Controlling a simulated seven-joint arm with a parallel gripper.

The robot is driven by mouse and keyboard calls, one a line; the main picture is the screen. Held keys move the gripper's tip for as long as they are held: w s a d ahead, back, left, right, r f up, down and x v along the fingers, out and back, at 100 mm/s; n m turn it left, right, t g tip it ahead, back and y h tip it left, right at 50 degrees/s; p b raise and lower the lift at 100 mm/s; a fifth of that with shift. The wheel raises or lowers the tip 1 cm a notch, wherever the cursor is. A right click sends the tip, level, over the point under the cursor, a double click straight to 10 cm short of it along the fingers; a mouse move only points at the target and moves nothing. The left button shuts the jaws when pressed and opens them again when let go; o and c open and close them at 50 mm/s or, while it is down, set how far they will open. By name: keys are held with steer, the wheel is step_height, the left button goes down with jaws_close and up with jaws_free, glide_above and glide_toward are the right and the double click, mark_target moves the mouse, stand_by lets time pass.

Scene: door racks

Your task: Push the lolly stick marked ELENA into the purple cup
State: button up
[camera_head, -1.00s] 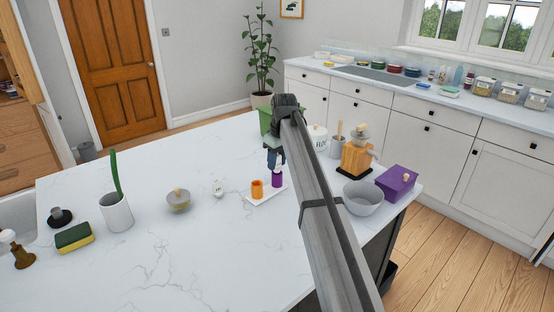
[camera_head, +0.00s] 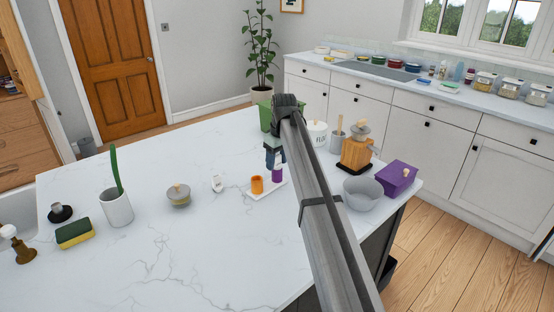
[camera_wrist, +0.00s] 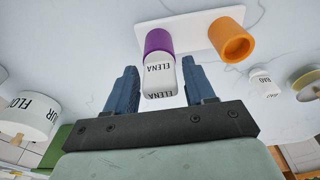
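The purple cup (camera_head: 277,174) stands on a white tray (camera_head: 257,195) on the marble counter, beside an orange cup (camera_head: 257,185). In the wrist view the purple cup (camera_wrist: 158,41) is straight ahead of my gripper (camera_wrist: 160,80). The white lolly stick marked ELENA (camera_wrist: 160,79) lies in line with the cup, its far end at or inside the cup; how deep I cannot tell. My gripper's two blue fingers are apart on either side of the stick, with a narrow gap showing on each side. In the head view my arm partly hides the gripper.
The orange cup (camera_wrist: 232,40) is close to the purple one. A flour canister (camera_head: 316,134), grey bowl (camera_head: 362,192) and purple box (camera_head: 396,178) stand right.

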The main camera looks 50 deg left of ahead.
steer(key=shift+o, duration=1.2)
step_height(320, 180, up, 14)
steer(key=d, duration=0.2)
steer(key=shift+f, duration=0.15)
